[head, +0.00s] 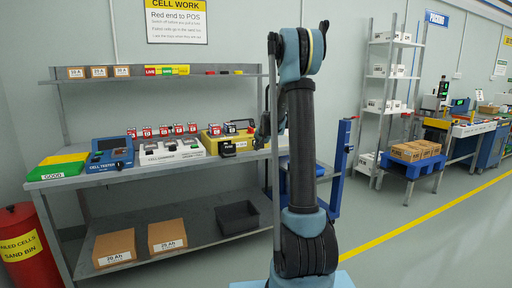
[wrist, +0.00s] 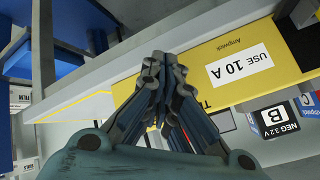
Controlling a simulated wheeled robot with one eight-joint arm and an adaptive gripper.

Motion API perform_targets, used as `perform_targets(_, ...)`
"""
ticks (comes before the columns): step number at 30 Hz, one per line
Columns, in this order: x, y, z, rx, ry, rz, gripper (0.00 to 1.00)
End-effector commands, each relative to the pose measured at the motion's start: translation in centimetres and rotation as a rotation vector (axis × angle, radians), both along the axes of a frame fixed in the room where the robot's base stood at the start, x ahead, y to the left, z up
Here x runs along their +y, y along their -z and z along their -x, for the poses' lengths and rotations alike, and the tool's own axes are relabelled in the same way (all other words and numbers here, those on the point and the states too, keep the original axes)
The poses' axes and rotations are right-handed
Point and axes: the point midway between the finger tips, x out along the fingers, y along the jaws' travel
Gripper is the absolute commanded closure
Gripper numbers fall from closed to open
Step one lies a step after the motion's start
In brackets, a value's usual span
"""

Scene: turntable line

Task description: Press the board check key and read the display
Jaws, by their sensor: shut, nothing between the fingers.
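The yellow board (head: 214,146) stands at the right part of the bench top, with dark cells on it. In the wrist view the yellow board (wrist: 285,48) fills the upper right and carries a white "USE 10 A" label. My gripper (wrist: 165,57) is shut and empty, its fingertips over the board's left part in that picture. In the head view my gripper (head: 264,130) is at the board's right end, partly behind my arm. I cannot tell whether it touches the board. I cannot make out a check key or a readable board display; the fingers cover part of the board.
A black cell marked B (wrist: 279,118) is close right of my fingers. The blue cell tester (head: 110,154), a white cell holder (head: 172,152) and a green-yellow tray (head: 58,165) stand further left on the bench. A shelf (head: 215,77) runs above. A red bin (head: 27,245) stands at left.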

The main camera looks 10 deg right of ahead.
Motion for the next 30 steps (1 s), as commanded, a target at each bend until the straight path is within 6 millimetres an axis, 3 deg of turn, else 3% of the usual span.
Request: perform_targets(30, 0.25, 0.00, -0.66, 0.000, 0.000, 0.000, 1.00)
